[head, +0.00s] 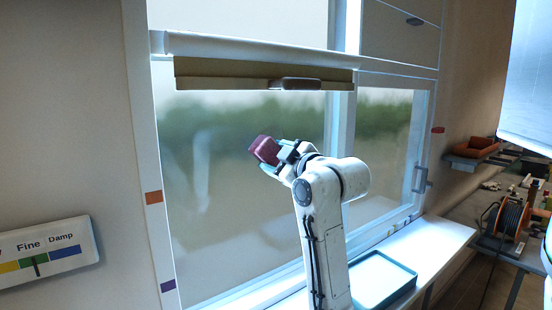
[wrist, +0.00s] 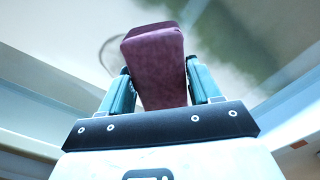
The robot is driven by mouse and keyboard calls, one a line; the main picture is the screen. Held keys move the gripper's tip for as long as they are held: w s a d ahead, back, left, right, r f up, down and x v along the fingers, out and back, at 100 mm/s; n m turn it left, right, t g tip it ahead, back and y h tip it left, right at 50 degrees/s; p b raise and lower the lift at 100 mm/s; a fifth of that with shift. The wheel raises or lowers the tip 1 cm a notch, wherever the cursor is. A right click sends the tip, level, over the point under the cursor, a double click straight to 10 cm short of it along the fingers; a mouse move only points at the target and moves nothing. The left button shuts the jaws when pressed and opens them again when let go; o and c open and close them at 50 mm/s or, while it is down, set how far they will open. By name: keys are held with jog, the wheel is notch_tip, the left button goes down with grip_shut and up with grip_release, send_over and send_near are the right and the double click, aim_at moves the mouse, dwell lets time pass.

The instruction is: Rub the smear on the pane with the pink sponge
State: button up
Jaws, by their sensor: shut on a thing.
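The pink sponge (head: 264,149) is a dark pink block held up in front of the window pane (head: 240,220). My gripper (head: 278,155) is shut on it, with one teal finger on each side. In the wrist view the sponge (wrist: 153,55) sticks out beyond the fingertips, between the fingers of my gripper (wrist: 159,70). A faint pale streak, probably the smear (head: 201,165), shows on the pane left of the sponge. A curved grey mark (wrist: 108,52) shows beside the sponge in the wrist view. Whether the sponge touches the pane I cannot tell.
A rolled blind (head: 230,76) with a grey handle hangs across the top of the pane. A pale tray (head: 403,275) lies on the sill below. A window handle (head: 421,180) is on the right frame. A cable reel (head: 510,218) stands on the bench at right.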

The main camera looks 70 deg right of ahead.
jog(key=shift+x, duration=0.95)
